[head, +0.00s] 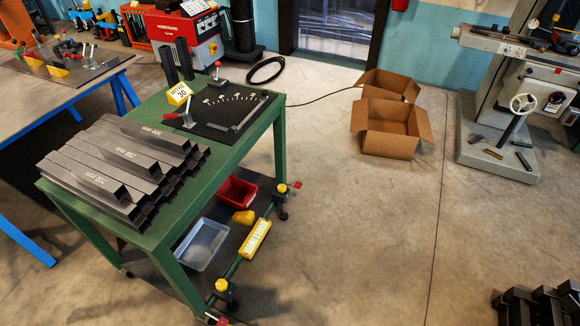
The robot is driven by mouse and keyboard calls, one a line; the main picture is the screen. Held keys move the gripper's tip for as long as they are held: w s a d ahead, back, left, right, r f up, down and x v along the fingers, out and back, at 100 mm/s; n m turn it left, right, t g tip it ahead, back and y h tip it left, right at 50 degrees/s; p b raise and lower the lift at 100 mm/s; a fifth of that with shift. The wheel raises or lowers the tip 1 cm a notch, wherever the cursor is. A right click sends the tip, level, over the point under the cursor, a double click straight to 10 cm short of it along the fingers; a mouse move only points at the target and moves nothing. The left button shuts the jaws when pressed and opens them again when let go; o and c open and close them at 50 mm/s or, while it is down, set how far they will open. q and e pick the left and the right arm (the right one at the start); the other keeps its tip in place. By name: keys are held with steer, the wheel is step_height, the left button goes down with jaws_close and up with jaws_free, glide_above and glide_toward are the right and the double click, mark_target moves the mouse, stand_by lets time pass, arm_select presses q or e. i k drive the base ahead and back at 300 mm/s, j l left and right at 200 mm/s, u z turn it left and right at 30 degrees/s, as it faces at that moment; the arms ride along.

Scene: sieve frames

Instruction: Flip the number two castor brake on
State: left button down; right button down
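A green cart (262,126) stands left of centre. Its front castor (228,298) has a yellow round cap (222,285) and a red-tipped pedal (217,320) near the bottom edge. Its right castor (282,213) has another yellow cap (280,198) and a red-tipped pedal (296,185) sticking out to the right. A further castor at the left is mostly in shadow. I cannot read a number on any castor, nor tell whether a brake is on. Neither of my grippers is in view.
Steel tubes (110,165) and a black angle plate (222,122) lie on the cart top. Its lower shelf holds a red bin (237,191) and a grey tray (202,244). Cardboard boxes (390,128) and a machine (500,150) stand beyond. The floor right of the cart is clear.

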mark_target(298, 185)
steer(key=i+l+u, duration=0.1)
steer(key=i+l, duration=0.15)
steer(key=i+l+u, duration=0.15)
steer(key=i+l, duration=0.15)
steer(key=i+l+u, duration=0.1)
steer(key=i+l, duration=0.15)
steer(key=l, duration=0.15)
steer(key=i+l+u, duration=0.1)
steer(key=l, duration=0.25)
steer(key=i+l+u, duration=0.15)
steer(key=i+l, duration=0.2)
steer(key=i+l+u, duration=0.1)
steer(key=l, duration=0.35)
steer(key=i, duration=0.05)
